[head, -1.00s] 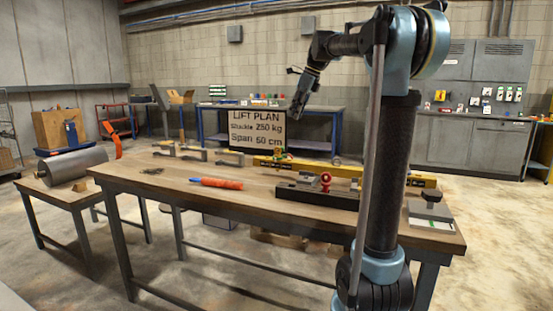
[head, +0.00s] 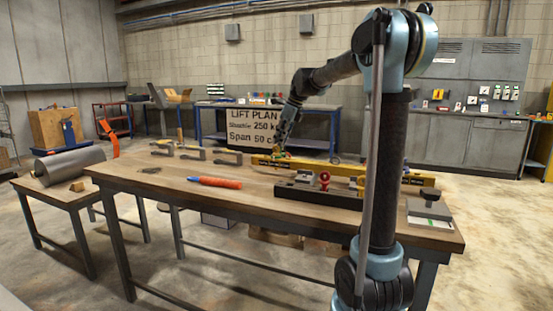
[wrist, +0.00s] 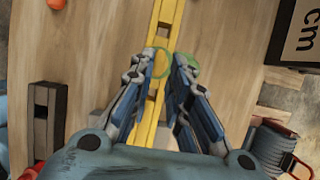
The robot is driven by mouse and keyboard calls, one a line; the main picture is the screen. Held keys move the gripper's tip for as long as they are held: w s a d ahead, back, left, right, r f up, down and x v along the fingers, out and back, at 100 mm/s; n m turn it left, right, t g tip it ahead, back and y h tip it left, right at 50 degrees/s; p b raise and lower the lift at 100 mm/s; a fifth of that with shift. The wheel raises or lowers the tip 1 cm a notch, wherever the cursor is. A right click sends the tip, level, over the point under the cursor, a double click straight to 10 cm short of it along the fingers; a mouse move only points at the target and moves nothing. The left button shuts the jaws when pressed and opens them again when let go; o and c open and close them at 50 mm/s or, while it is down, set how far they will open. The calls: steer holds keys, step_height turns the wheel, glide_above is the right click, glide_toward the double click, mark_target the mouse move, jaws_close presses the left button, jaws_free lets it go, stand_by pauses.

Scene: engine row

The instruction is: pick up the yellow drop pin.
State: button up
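My gripper (wrist: 166,60) is open in the wrist view, its two fingers apart and pointing at the long yellow beam (wrist: 158,125). Thin green rounded parts (wrist: 190,60) show by the fingertips. I cannot pick out the yellow drop pin for certain against the yellow beam, and the fingers partly cover this spot. In the head view my gripper (head: 281,139) points down at the left part of the yellow beam (head: 335,170), close above small coloured parts there. Whether it touches them I cannot tell.
A black fixture (head: 310,193) with a red round part (head: 324,177) stands in front of the beam. An orange-red tool (head: 215,181) lies on the wooden table (head: 240,205). Several clamps stand at the back left. The lift plan sign (head: 254,127) is behind the beam.

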steer(key=shift+x, duration=1.65)
jaws_close()
steer(key=shift+r, duration=0.1)
